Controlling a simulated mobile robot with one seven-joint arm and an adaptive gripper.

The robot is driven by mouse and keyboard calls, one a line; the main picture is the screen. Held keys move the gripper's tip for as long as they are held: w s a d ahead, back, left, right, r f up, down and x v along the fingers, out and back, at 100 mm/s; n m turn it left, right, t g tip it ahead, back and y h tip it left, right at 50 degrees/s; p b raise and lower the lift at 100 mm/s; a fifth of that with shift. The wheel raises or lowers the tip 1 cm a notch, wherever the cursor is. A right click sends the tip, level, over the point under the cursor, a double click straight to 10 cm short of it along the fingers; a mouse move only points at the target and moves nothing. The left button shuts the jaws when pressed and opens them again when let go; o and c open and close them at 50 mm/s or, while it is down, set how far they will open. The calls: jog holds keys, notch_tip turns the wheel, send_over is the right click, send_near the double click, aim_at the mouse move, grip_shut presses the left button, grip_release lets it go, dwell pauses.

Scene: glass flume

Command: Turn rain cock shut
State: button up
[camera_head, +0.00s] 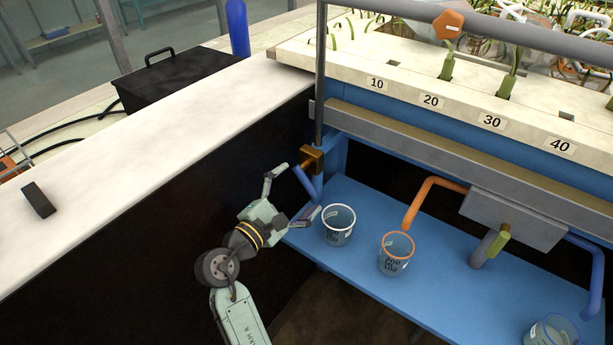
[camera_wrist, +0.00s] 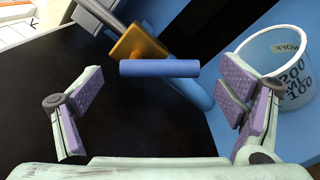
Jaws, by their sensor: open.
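A brass cock body (camera_head: 313,158) sits at the foot of a thin grey upright pipe (camera_head: 320,75), by the flume's left end. I take it to be the rain cock, though no label on it is readable. Its blue bar handle (camera_wrist: 160,68) lies level across the wrist view, in front of the brass body (camera_wrist: 137,43). A blue pipe (camera_wrist: 192,92) slants down behind the handle. My gripper (camera_head: 293,190) is open and faces the cock. In the wrist view its fingers (camera_wrist: 163,92) stand apart on either side of the handle, touching nothing visible.
A white-rimmed cup (camera_head: 338,225) stands on the blue shelf (camera_head: 345,190), close to my right finger. An orange-rimmed cup (camera_head: 396,254) and another cup (camera_head: 552,332) stand farther right. A green-handled brass cock (camera_head: 498,243) is below the trough. A dark wall (camera_head: 170,240) runs at left.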

aim_at(304, 183)
jog(key=shift+x, duration=1.95)
jog(key=shift+c, duration=0.4)
jog(key=c, duration=1.6)
